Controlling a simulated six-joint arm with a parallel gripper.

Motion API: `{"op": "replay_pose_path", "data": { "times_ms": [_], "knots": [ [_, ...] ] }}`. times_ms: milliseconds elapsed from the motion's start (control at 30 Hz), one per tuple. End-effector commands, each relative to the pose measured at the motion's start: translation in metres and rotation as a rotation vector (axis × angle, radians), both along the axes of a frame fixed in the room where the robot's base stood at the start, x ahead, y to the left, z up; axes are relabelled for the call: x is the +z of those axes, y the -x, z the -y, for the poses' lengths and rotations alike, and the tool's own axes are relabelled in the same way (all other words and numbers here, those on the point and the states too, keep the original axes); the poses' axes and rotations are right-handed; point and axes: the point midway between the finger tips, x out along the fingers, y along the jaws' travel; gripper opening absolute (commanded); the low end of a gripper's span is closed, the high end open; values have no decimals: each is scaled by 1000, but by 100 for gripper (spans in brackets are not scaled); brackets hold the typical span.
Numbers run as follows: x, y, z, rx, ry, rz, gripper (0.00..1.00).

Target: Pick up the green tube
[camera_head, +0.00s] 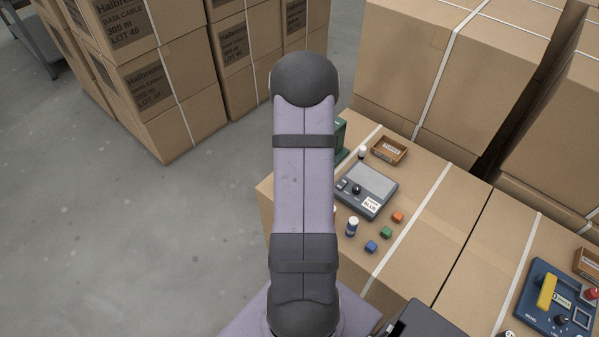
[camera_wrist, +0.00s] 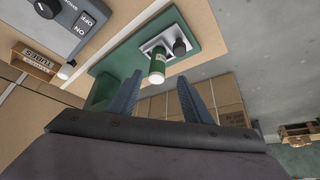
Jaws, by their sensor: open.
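In the wrist view a green tube (camera_wrist: 157,66) with a white end and a pale label stands on a silver plate of a green stand (camera_wrist: 207,42). My gripper (camera_wrist: 160,76) is open, with one blue-grey finger to each side of the tube in the picture. The tube's white end shows between the fingertips; I see no contact, and the exact depth is hard to tell. In the head view my arm hides the gripper and the tube; only an edge of the green stand (camera_head: 341,136) shows beside the arm.
A dark knob (camera_wrist: 181,47) sits close beside the tube. A grey device (camera_head: 372,184), an open brown tray (camera_head: 389,150), a blue tube (camera_head: 352,227) and blue, green and orange cubes stand on the carton top. Tall cartons (camera_head: 440,65) rise behind.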

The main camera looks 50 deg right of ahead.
Motion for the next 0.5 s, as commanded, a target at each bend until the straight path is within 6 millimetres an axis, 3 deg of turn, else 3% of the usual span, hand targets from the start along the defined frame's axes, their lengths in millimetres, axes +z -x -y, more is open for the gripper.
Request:
{"op": "replay_pose_path", "data": {
  "times_ms": [500],
  "knots": [
    [-33, -10, 19, -1, -2, -2, 45]
  ]
}}
